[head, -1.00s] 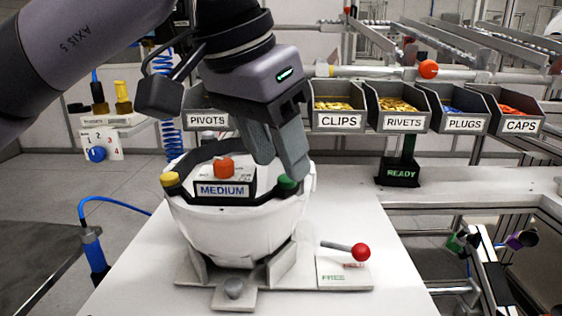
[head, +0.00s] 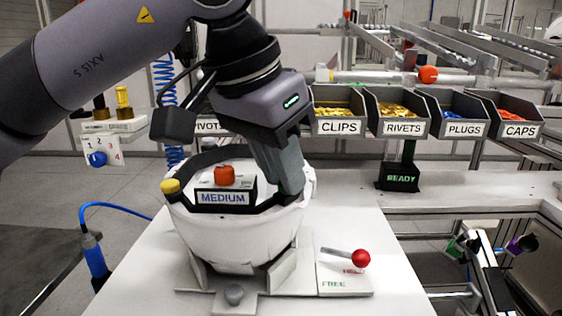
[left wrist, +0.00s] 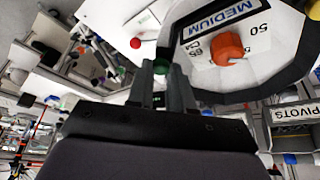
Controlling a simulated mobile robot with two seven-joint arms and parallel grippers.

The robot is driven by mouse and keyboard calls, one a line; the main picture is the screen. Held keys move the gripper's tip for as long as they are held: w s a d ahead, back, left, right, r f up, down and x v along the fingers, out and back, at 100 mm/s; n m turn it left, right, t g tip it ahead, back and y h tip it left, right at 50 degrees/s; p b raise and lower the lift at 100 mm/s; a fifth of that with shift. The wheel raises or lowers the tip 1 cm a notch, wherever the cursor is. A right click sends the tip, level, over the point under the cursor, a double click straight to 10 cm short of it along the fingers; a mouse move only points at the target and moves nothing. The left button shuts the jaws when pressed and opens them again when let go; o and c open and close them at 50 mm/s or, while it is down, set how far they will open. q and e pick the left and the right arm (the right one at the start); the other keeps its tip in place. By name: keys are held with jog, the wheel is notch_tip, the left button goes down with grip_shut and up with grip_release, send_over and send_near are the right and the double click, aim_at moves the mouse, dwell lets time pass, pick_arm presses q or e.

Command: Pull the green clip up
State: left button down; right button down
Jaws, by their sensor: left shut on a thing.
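The white helmet shell (head: 235,240) sits upside down in a grey stand on the white table. A dark band with a MEDIUM label (head: 222,197) runs inside its rim. My left gripper (head: 291,190) reaches down to the right side of the rim and is shut on the green clip. The fingers hide the clip almost wholly in the head view. In the left wrist view a bit of the green clip (left wrist: 161,67) shows between the fingertips. The yellow clip (head: 171,186) is on the left end of the band. My right gripper is not in view.
An orange knob (head: 224,175) stands inside the shell close to my fingers. A red-balled lever (head: 361,258) is on the stand's right. Bins of clips (head: 338,127), rivets, plugs and caps line the back.

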pick_arm(q)
jog(key=shift+r+p, duration=0.45)
jog(key=shift+r, duration=0.15)
jog(key=c, duration=1)
grip_release()
jog(key=shift+f, duration=0.1)
jog(key=v, duration=0.7)
jog(key=shift+s, duration=0.1)
